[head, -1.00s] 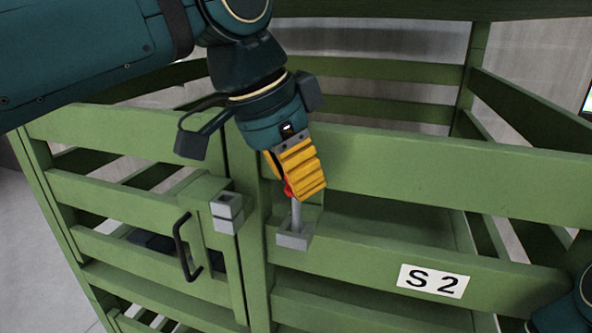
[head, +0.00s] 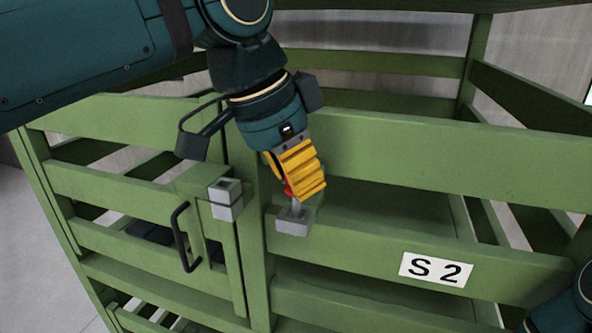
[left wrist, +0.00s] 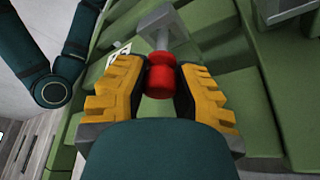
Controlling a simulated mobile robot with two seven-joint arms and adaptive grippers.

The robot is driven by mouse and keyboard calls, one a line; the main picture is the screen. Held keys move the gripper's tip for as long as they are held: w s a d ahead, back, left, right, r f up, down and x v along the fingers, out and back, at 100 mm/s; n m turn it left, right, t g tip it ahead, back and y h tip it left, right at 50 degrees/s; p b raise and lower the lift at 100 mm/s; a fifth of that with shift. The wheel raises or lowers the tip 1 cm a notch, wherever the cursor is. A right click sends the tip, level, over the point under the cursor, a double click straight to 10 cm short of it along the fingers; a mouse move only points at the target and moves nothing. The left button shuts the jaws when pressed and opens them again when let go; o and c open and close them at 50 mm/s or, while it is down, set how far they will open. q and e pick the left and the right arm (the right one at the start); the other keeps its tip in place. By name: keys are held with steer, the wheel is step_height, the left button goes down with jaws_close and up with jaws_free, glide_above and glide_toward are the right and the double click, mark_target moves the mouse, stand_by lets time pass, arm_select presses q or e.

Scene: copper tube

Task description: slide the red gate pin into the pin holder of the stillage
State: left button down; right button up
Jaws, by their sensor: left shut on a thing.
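My left gripper (head: 300,184), with yellow fingers, is shut on the red gate pin (head: 288,190). In the left wrist view the pin's red head (left wrist: 160,78) sits between the two fingers. A short length of its grey shaft shows below the fingers. The shaft points down into a grey block (head: 293,222) on the green stillage front, which looks like the pin holder. The shaft's lower end is hidden, so its depth in the block cannot be told. My right gripper is out of view.
A second grey block (head: 226,200) is on the gate side, left of the pin. A black handle (head: 183,238) stands out from the gate. An S 2 plate (head: 436,269) is on a green rail to the right. The rails lie close behind my gripper.

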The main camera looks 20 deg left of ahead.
arm_select(q)
steer(key=shift+f+b, duration=1.25)
steer(key=shift+f, duration=0.4)
steer(key=c, duration=0.8)
jaws_free()
steer(key=shift+r, duration=0.1)
steer(key=v, duration=1.2)
steer(key=shift+s, duration=0.1)
